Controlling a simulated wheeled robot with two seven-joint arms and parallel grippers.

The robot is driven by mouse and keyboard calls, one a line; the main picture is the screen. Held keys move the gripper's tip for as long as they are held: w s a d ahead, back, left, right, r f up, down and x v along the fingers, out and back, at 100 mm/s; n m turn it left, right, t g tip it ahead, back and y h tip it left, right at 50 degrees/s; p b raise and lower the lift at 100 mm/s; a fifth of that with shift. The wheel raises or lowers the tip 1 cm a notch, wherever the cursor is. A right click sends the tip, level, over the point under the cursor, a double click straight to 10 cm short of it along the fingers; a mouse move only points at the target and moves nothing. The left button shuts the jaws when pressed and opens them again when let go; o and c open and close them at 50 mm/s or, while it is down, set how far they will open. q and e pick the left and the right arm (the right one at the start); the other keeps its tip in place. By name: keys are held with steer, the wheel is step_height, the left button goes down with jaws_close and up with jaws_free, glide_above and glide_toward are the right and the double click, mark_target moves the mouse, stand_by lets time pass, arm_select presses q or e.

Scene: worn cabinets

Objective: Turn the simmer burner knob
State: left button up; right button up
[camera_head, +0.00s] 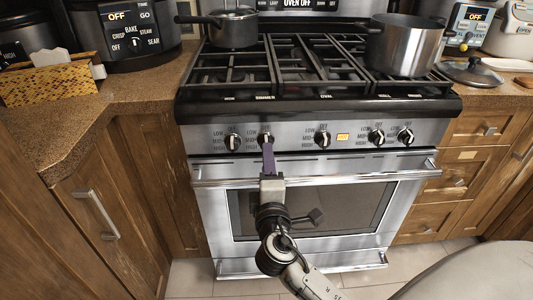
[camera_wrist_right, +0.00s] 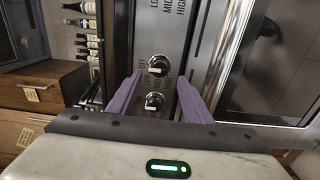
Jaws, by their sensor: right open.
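The simmer burner knob (camera_head: 265,139) is a black and silver knob, second from the left on the stove's front panel, below the "SIMMER" label. My right gripper (camera_head: 268,147) reaches up from below, its purple fingers just in front of this knob and overlapping its lower part. In the right wrist view, the gripper (camera_wrist_right: 157,85) is open and empty, its fingers apart. The knob that appears to be the simmer knob (camera_wrist_right: 158,65) lies just beyond the fingertips, roughly centred. Contact cannot be told. My left gripper is not in view.
The leftmost knob (camera_head: 232,142) is close beside the simmer knob. Other knobs (camera_head: 322,139) are farther right. The oven door handle (camera_head: 330,178) runs across below the panel. A saucepan (camera_head: 234,27) and a pot (camera_head: 403,45) stand on the cooktop.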

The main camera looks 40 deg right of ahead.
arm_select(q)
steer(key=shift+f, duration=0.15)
arm_select(e)
steer(key=v, duration=0.5)
steer(key=shift+s, duration=0.1)
steer(key=s+a+f+m+g+y+p, duration=0.2)
steer(key=s+a+f+y, duration=0.15)
steer(key=f, duration=0.35)
steer(key=s+a+f+m+g+y+p, duration=0.1)
steer(key=s+a+f+g+y+p, duration=0.1)
steer(key=s+a+f+y, duration=0.3)
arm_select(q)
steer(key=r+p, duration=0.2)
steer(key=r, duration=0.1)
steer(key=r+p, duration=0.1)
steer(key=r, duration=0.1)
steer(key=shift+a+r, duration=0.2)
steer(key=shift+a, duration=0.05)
arm_select(e)
steer(key=s+a+f+m+g+y, duration=0.2)
steer(key=s+a+f+m, duration=0.3)
steer(key=s, duration=0.4)
step_height(320, 180, down, 2)
steer(key=shift+s+a+f+m+g+y, duration=0.2)
steer(key=shift+s+m+g+y, duration=0.15)
steer(key=shift+m+y, duration=0.45)
